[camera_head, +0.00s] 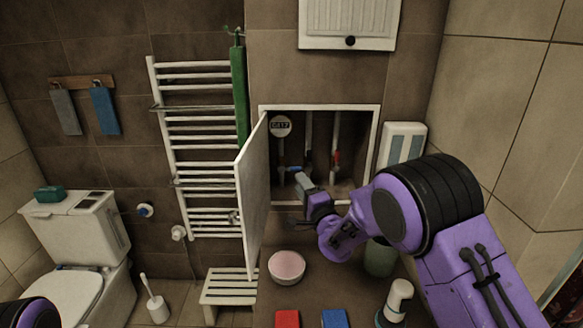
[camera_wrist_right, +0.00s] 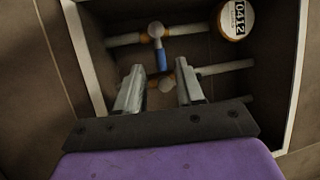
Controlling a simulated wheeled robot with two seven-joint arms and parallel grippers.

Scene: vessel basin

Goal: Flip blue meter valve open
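The blue valve handle (camera_head: 296,169) is on the left pipe, below a round white meter (camera_head: 281,126), inside an open wall cabinet. In the right wrist view, the blue handle (camera_wrist_right: 162,60) lies across its pipe, and the meter (camera_wrist_right: 236,18) reads 0412. My right gripper (camera_head: 301,181) is at the cabinet opening, close to the blue handle. In the wrist view its fingers (camera_wrist_right: 160,82) are apart with nothing held; the handle appears just beyond and between the tips. Contact cannot be told. My left gripper is out of view.
A red valve handle (camera_head: 336,158) is on another pipe to the right. The white cabinet door (camera_head: 252,200) stands open at the left. Below are a pink bowl (camera_head: 286,266), a white stool (camera_head: 229,287) and a soap bottle (camera_head: 397,299). A towel rail (camera_head: 190,125) is left.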

